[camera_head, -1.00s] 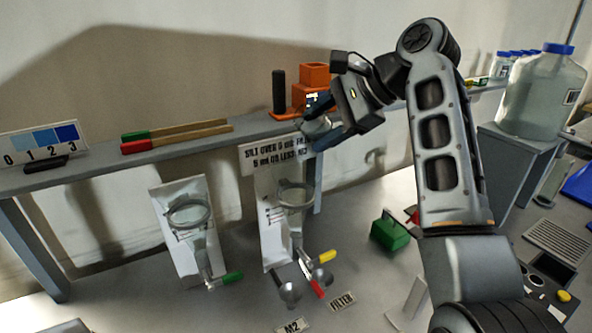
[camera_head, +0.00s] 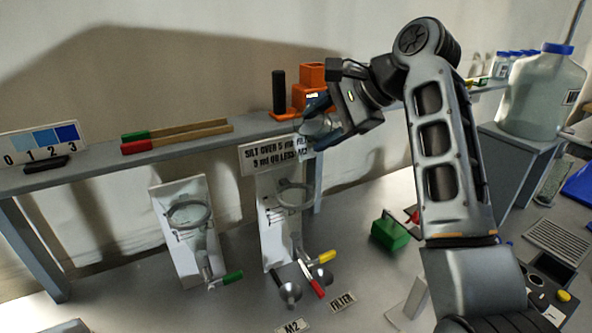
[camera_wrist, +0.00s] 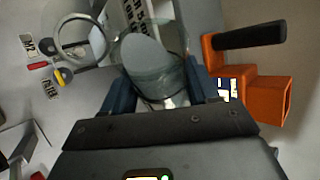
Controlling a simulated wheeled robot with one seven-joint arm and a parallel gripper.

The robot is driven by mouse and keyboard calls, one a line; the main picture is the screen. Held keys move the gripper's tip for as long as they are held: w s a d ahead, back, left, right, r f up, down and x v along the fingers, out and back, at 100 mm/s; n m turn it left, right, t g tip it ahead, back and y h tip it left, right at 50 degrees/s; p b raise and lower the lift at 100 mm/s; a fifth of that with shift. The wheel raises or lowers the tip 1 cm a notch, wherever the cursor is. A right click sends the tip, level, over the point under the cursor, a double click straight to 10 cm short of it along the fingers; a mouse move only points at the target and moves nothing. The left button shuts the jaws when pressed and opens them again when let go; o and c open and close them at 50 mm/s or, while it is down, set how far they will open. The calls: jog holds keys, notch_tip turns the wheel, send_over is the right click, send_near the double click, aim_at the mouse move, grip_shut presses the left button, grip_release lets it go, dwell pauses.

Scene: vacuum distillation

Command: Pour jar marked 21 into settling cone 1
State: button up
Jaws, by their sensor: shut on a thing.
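My gripper (camera_wrist: 160,98) is shut on a clear glass jar (camera_wrist: 152,50) with grey liquid in it. The jar is tilted in the wrist view, and its number does not show. In the head view, the jar (camera_head: 318,130) is above and a little right of the right-hand cone stand. I cannot read which is cone 1. A ring (camera_wrist: 80,38) also shows in the wrist view, left of the jar.
An orange block stand (camera_head: 312,78) with a black-handled post stands on the shelf (camera_head: 190,146) close behind my gripper. A sign (camera_head: 268,155) hangs at the shelf edge above the right cone. A green box (camera_head: 390,234) and a large bottle (camera_head: 542,95) are at right.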

jog(key=shift+f+n+t, duration=0.3)
jog(key=shift+f+t, duration=0.2)
jog(key=shift+f, duration=0.3)
dwell(0.4)
jog(key=shift+s+r+n+t+h, duration=0.1)
jog(key=shift+r+n+t+h, duration=0.2)
jog(key=shift+r+t+h, duration=0.15)
dwell(1.7)
jog(key=shift+s+a+r+n+t+h, duration=0.25)
jog(key=shift+s+a+r+n+t, duration=0.15)
jog(key=shift+s+t, duration=0.3)
dwell(1.3)
jog(key=shift+s+f+n+t+b, duration=0.1)
jog(key=shift+f+n+t+b, duration=0.35)
jog(key=shift+t, duration=0.2)
dwell(1.1)
jog(key=shift+a+r, duration=0.1)
dwell(0.3)
